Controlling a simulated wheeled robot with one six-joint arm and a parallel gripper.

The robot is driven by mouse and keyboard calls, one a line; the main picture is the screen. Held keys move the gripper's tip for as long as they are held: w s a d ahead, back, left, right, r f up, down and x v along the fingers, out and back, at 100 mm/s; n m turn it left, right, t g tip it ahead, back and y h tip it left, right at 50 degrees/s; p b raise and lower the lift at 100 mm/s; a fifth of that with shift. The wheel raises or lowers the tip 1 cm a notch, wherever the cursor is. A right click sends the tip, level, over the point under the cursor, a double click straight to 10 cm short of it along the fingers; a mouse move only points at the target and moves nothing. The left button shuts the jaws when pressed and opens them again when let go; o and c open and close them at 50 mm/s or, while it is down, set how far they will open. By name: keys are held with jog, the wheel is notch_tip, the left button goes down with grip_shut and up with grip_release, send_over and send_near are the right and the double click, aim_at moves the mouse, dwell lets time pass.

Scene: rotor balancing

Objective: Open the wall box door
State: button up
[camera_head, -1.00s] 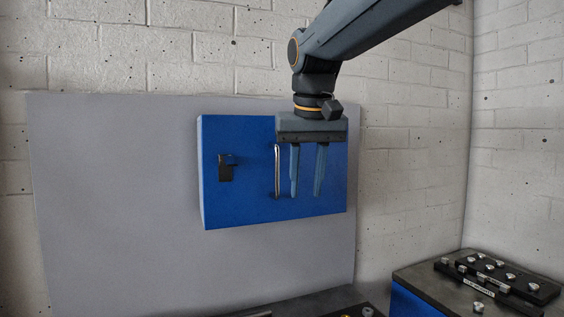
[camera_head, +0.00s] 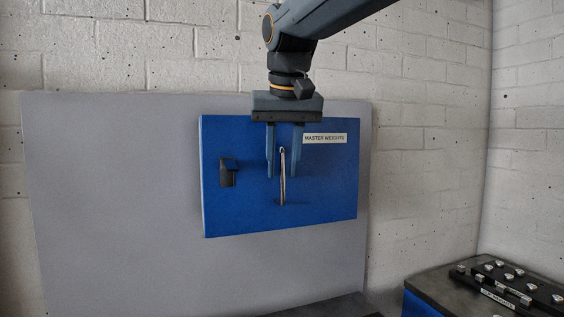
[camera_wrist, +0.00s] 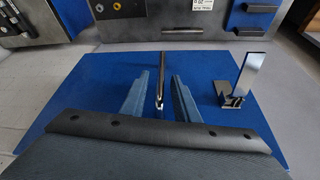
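The wall box is blue with a flat front door (camera_head: 330,190), closed, on a grey panel. It carries a "MASTER WEIGHTS" label (camera_head: 324,138). A thin upright metal handle (camera_head: 283,180) stands on the door; it also shows in the wrist view (camera_wrist: 161,78). A dark latch (camera_head: 228,172) sits left of the handle; in the wrist view the latch (camera_wrist: 238,90) is at the right. My gripper (camera_head: 283,172) points down in front of the door. Its fingers are open, one on each side of the handle's upper part, with gaps visible in the wrist view.
The grey panel (camera_head: 110,200) surrounds the box on a white brick wall. A bench (camera_head: 450,290) with a black rack of several metal weights (camera_head: 510,282) stands at the lower right. The space left of the box is clear.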

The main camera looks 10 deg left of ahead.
jog(key=shift+f, duration=0.15)
grip_shut()
